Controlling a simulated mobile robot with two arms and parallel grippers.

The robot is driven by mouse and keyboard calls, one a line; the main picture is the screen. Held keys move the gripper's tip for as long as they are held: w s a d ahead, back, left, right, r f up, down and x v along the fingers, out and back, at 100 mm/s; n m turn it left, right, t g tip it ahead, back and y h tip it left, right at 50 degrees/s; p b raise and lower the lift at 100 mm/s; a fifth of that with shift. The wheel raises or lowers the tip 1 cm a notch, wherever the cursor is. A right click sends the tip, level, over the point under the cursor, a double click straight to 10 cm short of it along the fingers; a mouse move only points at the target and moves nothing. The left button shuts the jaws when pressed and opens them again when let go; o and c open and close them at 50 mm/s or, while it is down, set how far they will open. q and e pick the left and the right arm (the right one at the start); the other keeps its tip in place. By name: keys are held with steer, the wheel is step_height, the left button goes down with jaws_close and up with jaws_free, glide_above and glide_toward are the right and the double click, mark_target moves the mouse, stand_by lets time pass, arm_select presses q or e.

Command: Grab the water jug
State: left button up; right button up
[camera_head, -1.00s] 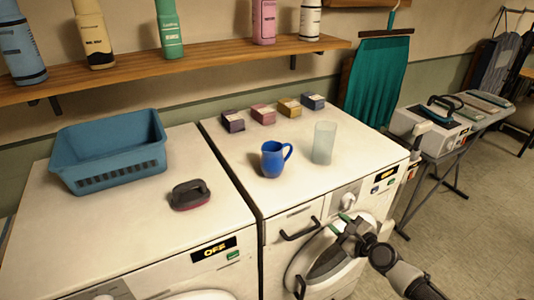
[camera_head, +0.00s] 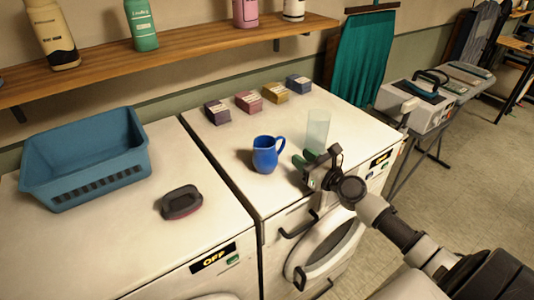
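The blue water jug (camera_head: 265,156) stands upright on top of the right-hand washing machine (camera_head: 232,133), its handle toward the right. My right gripper (camera_head: 304,159) is over the front part of that machine top, just right of the jug and apart from it. Its green-tipped fingers are spread and point toward the jug's side, with nothing seen between them. My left gripper does not show.
A translucent tumbler (camera_head: 317,129) stands close behind my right gripper. Several small boxes (camera_head: 248,101) line the back. A blue basket (camera_head: 85,160) and a dark brush (camera_head: 181,202) sit on the left machine. A wooden shelf (camera_head: 170,60) with bottles runs above.

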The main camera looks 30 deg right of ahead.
mark_target(283, 144)
steer(key=shift+w+a, duration=0.15)
steer(key=shift+w, duration=0.35)
steer(key=shift+w+a, duration=0.1)
steer(key=shift+w, duration=0.15)
steer(key=w, duration=0.3)
steer(key=w+p, duration=0.1)
steer(key=shift+w+a, duration=0.3)
steer(key=shift+a, duration=0.05)
steer(key=shift+w+a, duration=0.1)
steer(key=shift+w, duration=0.3)
steer(key=shift+s, duration=0.1)
jaws_close()
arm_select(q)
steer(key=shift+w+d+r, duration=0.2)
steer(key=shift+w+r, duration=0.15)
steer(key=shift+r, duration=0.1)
arm_select(e)
steer(key=shift+s, duration=0.1)
